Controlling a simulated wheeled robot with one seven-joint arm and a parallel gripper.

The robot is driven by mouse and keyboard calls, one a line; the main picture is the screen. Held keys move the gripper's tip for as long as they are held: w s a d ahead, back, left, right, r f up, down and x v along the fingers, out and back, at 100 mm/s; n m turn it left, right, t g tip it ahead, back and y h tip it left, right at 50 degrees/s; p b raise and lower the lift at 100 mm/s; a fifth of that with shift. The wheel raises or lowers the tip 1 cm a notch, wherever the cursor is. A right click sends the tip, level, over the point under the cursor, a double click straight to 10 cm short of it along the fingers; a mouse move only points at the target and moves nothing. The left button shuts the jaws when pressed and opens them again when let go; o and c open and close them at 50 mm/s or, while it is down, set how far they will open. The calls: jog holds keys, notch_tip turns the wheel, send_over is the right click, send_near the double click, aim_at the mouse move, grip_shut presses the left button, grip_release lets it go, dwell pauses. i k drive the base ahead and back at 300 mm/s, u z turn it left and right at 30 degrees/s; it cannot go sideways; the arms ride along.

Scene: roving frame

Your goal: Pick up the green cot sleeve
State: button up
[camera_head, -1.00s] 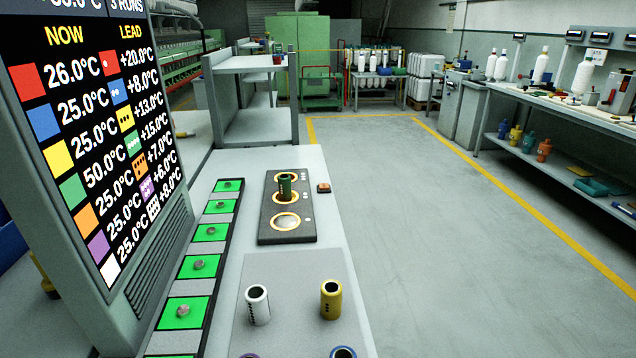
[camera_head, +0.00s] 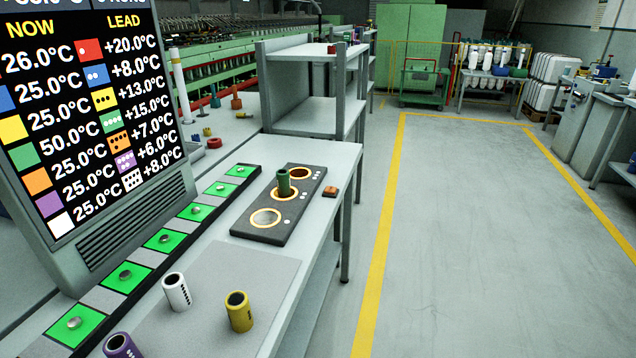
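The green cot sleeve (camera_head: 284,183) is a small dark green hollow cylinder. It stands upright in the middle ring of a black three-ring block (camera_head: 246,223) on the grey bench. The rings in front of it and behind it hold no sleeve. My gripper is not in view.
A strip of green pads (camera_head: 165,241) and a display (camera_head: 90,120) border the left. An orange button (camera_head: 330,191) sits right of the block. Open floor (camera_head: 450,250) lies right.

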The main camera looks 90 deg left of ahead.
aim_at(284, 181)
jog(key=i, duration=1.25)
jog(key=u, duration=2.9)
jog(key=i, duration=1.8)
jog(key=u, duration=1.35)
